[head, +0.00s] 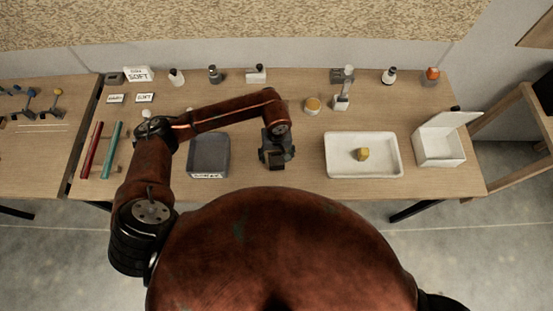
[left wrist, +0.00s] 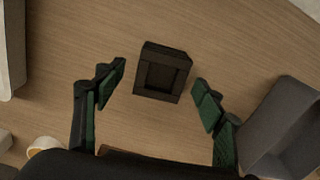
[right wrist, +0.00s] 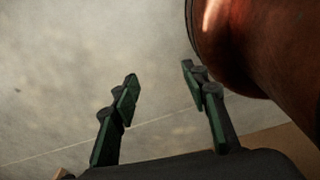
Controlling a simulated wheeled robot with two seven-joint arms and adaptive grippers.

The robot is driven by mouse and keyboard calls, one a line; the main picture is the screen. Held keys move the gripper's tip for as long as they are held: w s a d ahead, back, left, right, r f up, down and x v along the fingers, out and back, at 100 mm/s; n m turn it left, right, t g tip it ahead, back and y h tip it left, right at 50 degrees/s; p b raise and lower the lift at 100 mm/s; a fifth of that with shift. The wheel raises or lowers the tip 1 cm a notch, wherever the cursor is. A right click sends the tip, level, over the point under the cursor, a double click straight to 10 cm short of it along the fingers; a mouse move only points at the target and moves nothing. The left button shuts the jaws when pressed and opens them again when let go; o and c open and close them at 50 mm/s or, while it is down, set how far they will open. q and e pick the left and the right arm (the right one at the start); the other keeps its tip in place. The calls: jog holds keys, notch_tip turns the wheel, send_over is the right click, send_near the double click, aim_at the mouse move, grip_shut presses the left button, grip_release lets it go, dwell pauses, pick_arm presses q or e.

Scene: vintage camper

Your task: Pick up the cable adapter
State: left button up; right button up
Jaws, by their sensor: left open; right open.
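The cable adapter appears to be the small black block with a recessed top (left wrist: 162,72) on the wooden table in the left wrist view. My left gripper (left wrist: 163,82) is open over the table, with its two green-padded fingers apart on either side of the block's near end. No contact between fingers and block shows. In the head view my left gripper (head: 275,152) hangs over the table between the grey tray and the white tray, and it largely hides the block. My right gripper (right wrist: 160,85) is open and empty, above the floor beside my red body.
A grey tray (head: 208,150) lies left of the left gripper. Red and teal rods (head: 92,150) lie left.

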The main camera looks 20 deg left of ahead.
pick_arm(q)
jog(key=shift+s+f, duration=0.1)
jog(key=shift+f, duration=1.05)
jog(key=c, duration=1.4)
jog(key=shift+c, duration=0.3)
pick_arm(e)
jog(key=shift+w+r, duration=0.3)
jog(key=shift+w, duration=0.55)
pick_arm(q)
jog(key=shift+r, duration=0.15)
